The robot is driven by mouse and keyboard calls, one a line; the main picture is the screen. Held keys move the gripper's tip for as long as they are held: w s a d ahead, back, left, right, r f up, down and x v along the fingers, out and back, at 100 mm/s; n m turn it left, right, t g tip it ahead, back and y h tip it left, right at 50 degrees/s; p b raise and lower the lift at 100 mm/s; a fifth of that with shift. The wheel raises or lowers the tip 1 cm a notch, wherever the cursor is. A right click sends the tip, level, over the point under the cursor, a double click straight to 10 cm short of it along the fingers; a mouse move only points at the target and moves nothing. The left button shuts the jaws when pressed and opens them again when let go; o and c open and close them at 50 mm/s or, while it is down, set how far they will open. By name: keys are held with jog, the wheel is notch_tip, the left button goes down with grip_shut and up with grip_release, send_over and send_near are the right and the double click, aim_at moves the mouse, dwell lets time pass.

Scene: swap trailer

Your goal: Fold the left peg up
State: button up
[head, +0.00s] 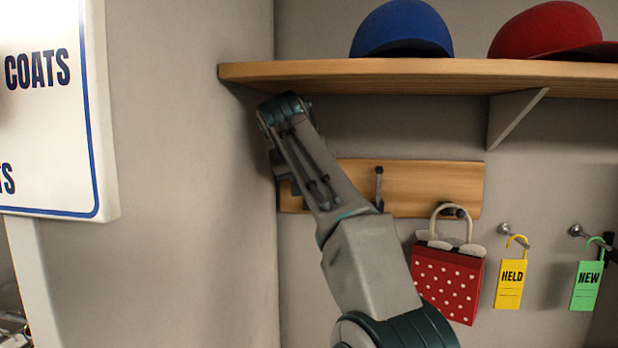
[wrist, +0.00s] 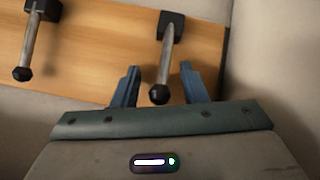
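The wooden peg board (head: 430,183) is on the wall below the shelf. Its left peg is hidden behind my arm in the head view. In the wrist view I take the left peg (wrist: 167,55) to be the one nearest the wall corner, its dark round tip between my fingers. My gripper (wrist: 158,72) is open, one blue finger on each side of this peg; I cannot tell whether either touches it. The middle peg (head: 379,186) stands upright in the head view and also shows in the wrist view (wrist: 30,45). The right peg (head: 452,211) sticks out.
A red dotted bag (head: 450,281) hangs at the right peg. A shelf (head: 420,74) with a blue cap (head: 402,30) and a red cap (head: 545,30) is above my arm. A side wall is close on the left. Yellow (head: 510,283) and green (head: 586,285) tags hang at right.

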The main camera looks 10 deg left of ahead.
jog(key=shift+s+r, duration=0.15)
jog(key=s+a+b, duration=0.1)
jog(key=s+b, duration=0.4)
jog(key=s, duration=0.7)
jog(key=shift+s+a+r+b, duration=0.2)
jog(key=shift+s+r+b, duration=0.05)
jog(key=shift+s+b, duration=0.05)
